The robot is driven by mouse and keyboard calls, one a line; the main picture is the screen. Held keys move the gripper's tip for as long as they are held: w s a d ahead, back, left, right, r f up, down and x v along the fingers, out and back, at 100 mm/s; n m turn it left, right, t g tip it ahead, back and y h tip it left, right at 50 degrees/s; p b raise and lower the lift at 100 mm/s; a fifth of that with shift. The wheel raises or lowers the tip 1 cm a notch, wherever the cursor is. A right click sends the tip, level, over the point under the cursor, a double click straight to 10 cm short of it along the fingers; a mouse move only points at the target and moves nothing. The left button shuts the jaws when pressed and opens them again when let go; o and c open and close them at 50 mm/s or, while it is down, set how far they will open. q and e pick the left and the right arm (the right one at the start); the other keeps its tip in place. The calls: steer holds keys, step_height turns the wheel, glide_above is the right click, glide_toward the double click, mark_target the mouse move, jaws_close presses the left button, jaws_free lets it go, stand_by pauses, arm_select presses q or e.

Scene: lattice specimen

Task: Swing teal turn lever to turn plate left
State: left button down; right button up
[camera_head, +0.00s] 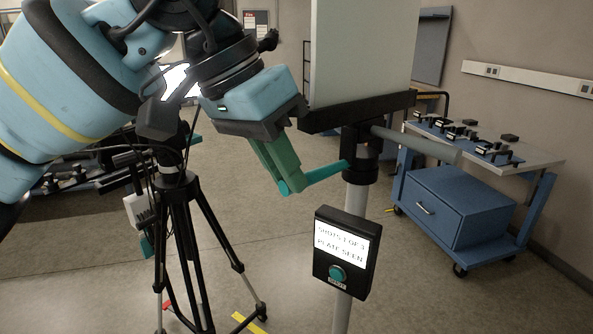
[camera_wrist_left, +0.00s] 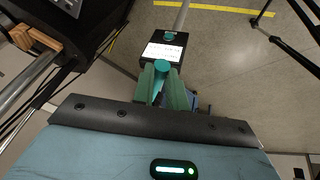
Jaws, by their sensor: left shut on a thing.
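The teal turn lever (camera_head: 318,174) sticks out to the left from the black swivel head (camera_head: 359,160) on top of a pale post. The grey plate (camera_head: 362,50) stands upright in a black holder above that head. My left gripper (camera_head: 286,186) has green fingers and is shut on the outer end of the lever. In the left wrist view the round teal lever end (camera_wrist_left: 161,66) sits between the green fingers (camera_wrist_left: 165,90). The rest of the lever is mostly hidden there. My right gripper does not show.
A black box (camera_head: 346,252) with a lit text panel and a teal button is fixed to the post below the lever. A black tripod (camera_head: 180,210) stands close on the left. A blue cart (camera_head: 455,200) with small parts on top stands at the right. The floor between is clear.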

arm_select(q)
steer(key=shift+w+a, duration=0.1)
steer(key=shift+w, duration=0.05)
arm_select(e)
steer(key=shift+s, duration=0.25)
arm_select(q)
steer(key=shift+w+m, duration=0.1)
steer(key=shift+m, duration=0.2)
steer(key=shift+w+a, duration=0.15)
steer(key=shift+a, duration=0.05)
steer(key=c, duration=1.3)
jaws_free()
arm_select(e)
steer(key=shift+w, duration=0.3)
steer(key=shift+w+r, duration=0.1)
arm_select(q)
steer(key=shift+r, duration=0.15)
